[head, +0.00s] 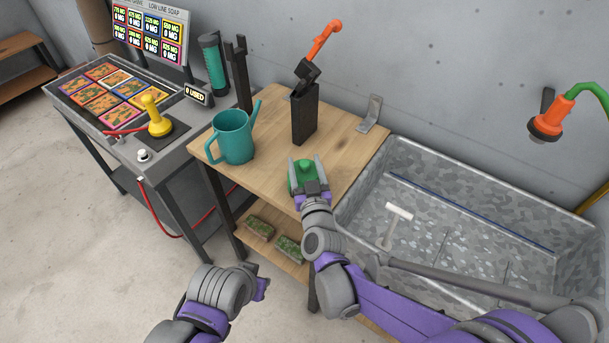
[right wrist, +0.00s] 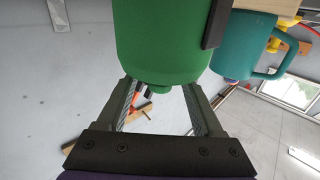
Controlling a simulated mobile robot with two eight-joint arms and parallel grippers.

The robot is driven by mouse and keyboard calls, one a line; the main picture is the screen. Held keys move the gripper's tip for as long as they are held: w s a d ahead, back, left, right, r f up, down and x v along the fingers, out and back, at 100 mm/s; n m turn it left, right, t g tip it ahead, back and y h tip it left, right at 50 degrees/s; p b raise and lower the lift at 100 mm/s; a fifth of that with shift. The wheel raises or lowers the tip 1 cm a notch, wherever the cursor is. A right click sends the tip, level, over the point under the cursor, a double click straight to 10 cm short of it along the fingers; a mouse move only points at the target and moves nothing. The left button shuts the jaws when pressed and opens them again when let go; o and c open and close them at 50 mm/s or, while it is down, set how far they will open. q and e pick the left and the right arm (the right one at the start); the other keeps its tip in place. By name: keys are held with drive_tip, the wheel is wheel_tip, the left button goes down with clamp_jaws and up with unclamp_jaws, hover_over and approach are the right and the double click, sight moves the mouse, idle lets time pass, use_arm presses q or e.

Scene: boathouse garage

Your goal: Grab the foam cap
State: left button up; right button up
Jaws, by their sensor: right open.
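A green rounded object, seemingly the foam cap (head: 304,175), is at the front right of the wooden bench top (head: 345,150). In the right wrist view the green cap (right wrist: 160,40) fills the upper middle, with a dark strip on its side. My right gripper (head: 306,163) is open, with a finger on either side of the cap in the head view. In the right wrist view its fingers (right wrist: 158,88) reach up to the cap's rounded end, which hides their tips; contact cannot be told. My left gripper (head: 262,287) is low at the front, away from the bench; its jaws are unclear.
A teal watering can (head: 232,138) stands left of the cap. A dark upright holder (head: 305,115) with an orange-handled tool stands behind it. A galvanized sink (head: 480,210) lies right of the bench. Green blocks (head: 259,227) lie on the lower shelf.

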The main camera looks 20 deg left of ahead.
drive_tip(key=shift+w+a, duration=0.1)
drive_tip(key=shift+w, duration=0.05)
clamp_jaws()
drive_tip(key=shift+r, duration=0.1)
idle(0.3)
